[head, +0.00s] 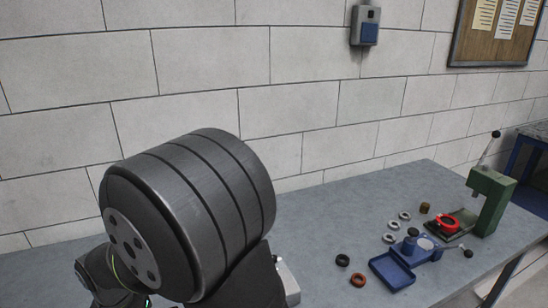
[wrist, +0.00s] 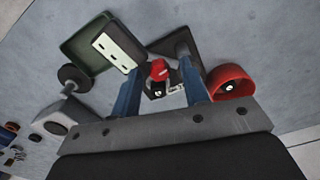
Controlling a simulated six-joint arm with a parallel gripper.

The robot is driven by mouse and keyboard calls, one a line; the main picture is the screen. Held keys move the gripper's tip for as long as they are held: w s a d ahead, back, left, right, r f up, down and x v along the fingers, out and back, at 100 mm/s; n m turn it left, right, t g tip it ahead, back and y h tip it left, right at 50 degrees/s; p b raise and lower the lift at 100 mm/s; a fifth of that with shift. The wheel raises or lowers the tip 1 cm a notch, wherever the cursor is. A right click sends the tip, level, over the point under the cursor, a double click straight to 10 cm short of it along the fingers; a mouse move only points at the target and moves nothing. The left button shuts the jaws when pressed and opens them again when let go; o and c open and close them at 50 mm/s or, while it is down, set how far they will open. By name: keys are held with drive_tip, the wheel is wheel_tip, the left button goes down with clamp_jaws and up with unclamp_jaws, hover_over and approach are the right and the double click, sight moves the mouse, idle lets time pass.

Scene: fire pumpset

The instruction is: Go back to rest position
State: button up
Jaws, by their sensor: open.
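My gripper (wrist: 156,64) shows in the wrist view with its two blue fingers spread apart. It is open. A small red-topped part with a dark and metal body (wrist: 158,72) appears in the gap between the fingers, and I cannot tell how far beyond them it lies. No grip on it shows. In the head view my dark arm fills the lower left, and I cannot make out the gripper's fingers there.
In the wrist view, a red ring-shaped part (wrist: 230,83) is right of the fingers and a green tray (wrist: 78,50) left.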

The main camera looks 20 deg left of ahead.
wheel_tip(320, 180, up, 18)
wheel_tip(320, 180, down, 18)
drive_tip(key=shift+r, duration=0.25)
drive_tip(key=shift+f, duration=0.3)
drive_tip(key=n, duration=0.2)
drive_tip(key=w+n, duration=0.2)
drive_tip(key=n, duration=0.1)
drive_tip(key=shift+a+r+n, duration=0.1)
drive_tip(key=shift+a+n, duration=0.15)
drive_tip(key=shift+n, duration=0.05)
drive_tip(key=shift+o, duration=0.5)
